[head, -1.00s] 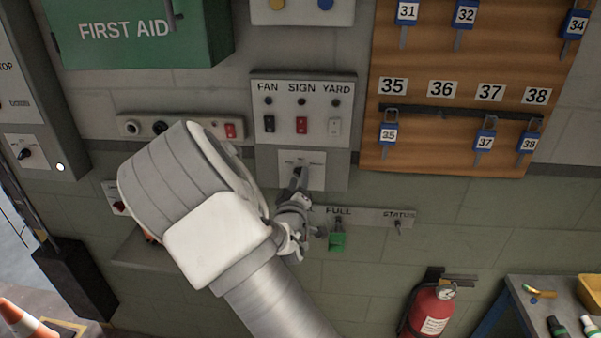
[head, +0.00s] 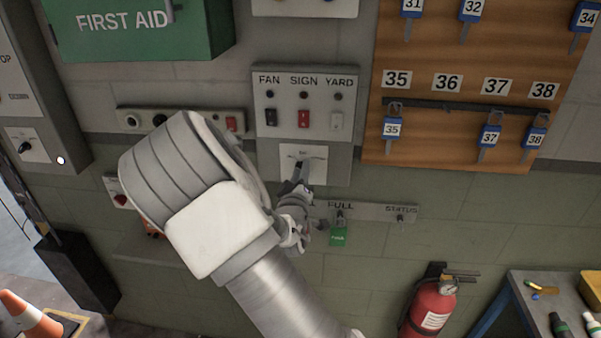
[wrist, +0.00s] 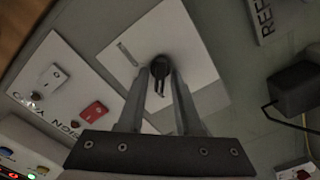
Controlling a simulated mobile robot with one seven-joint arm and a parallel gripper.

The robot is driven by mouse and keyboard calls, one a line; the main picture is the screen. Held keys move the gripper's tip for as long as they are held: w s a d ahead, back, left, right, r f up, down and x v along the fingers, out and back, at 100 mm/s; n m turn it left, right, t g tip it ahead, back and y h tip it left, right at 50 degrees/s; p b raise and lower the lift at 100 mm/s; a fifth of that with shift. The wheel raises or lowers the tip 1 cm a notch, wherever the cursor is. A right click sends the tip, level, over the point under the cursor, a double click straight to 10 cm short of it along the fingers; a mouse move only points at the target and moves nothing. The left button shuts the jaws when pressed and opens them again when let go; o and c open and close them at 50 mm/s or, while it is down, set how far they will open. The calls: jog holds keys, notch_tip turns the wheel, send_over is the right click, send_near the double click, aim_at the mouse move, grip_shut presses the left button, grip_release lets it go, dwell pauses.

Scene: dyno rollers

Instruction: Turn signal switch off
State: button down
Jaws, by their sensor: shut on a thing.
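A dark rotary knob (wrist: 159,66) sits on a white square plate (head: 318,164) below the FAN, SIGN and YARD panel. My gripper (wrist: 160,80) is shut on this knob, one finger on each side, and it also shows in the head view (head: 302,176). The fingers and wrist hide most of the knob in the head view. The small lettering on the plate is too blurred to read. The red SIGN rocker (head: 303,118) is on the panel above, apart from my gripper, and it also shows in the wrist view (wrist: 90,115).
The FAN rocker (head: 271,117) and YARD rocker (head: 337,121) flank the red one. A FULL and STATUS strip (head: 372,212) with a green tag (head: 338,237) is close below right. A key board (head: 455,130) hangs at right, a first aid box (head: 135,30) at upper left.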

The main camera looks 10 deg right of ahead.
jog(key=shift+f+b, duration=0.1)
jog(key=shift+b, duration=0.35)
jog(key=shift+d+r+m+b, duration=0.1)
jog(key=shift+m+b, duration=2.35)
jog(key=shift+b, duration=0.85)
jog(key=shift+d+r+m+b, duration=0.1)
jog(key=shift+m+b, duration=2.35)
jog(key=shift+b, duration=0.8)
jog(key=c, duration=0.9)
grip_release()
